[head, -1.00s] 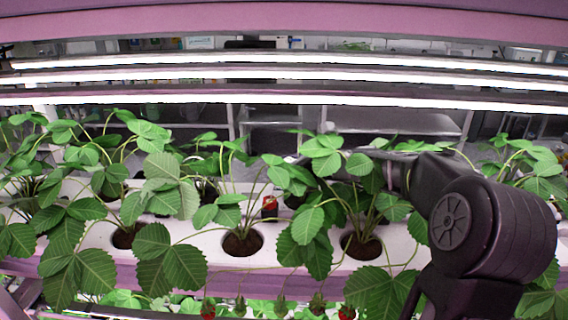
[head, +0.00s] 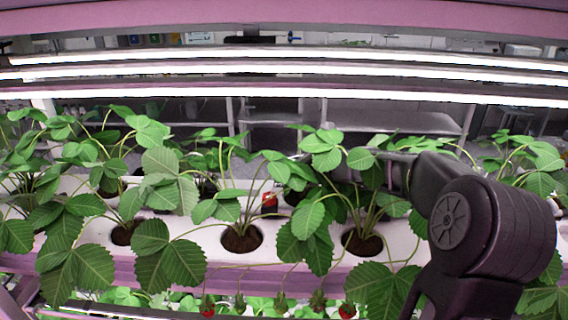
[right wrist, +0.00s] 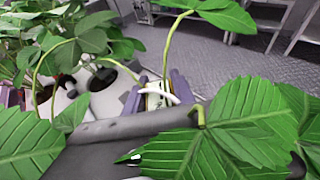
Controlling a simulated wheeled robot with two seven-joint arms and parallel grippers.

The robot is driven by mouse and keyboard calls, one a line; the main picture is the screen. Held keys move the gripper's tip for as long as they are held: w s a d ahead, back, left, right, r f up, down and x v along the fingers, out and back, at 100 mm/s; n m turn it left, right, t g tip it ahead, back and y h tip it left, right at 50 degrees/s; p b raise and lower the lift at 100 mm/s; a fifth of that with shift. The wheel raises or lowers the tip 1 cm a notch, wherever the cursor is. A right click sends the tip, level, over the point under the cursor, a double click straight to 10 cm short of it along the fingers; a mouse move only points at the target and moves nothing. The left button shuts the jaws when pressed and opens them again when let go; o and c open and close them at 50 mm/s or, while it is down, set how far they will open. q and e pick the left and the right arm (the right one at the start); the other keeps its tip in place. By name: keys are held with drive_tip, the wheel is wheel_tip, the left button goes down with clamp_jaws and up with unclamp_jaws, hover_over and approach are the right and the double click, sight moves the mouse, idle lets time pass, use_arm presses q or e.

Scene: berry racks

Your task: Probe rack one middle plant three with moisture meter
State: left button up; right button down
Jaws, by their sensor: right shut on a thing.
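Strawberry plants grow from round soil-filled holes in a white rack channel (head: 305,245). Front holes with dark soil show at the centre (head: 241,239), right (head: 363,243) and left (head: 124,234). My right arm comes in from the right and reaches behind the right plant's leaves; its fingers are hidden there in the head view. In the right wrist view, my right gripper (right wrist: 158,95) is shut on a pale, labelled object that seems to be the moisture meter (right wrist: 156,101). Its lower end is hidden, so I cannot tell whether it touches soil. My left gripper is not in view.
A small red thing (head: 269,202) sits behind the centre hole; I cannot tell what it is. Red berries (head: 346,311) hang below the front edge. Large leaves crowd the right wrist view. Bright light bars (head: 290,74) cross above the plants.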

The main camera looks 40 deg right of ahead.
drive_tip(key=shift+f+b, duration=1)
drive_tip(key=shift+f, duration=0.2)
drive_tip(key=c, duration=1)
unclamp_jaws()
drive_tip(key=shift+o, duration=0.6)
drive_tip(key=o, duration=0.3)
drive_tip(key=shift+r, duration=0.1)
drive_tip(key=shift+r+p, duration=2.9)
drive_tip(key=shift+r, duration=0.05)
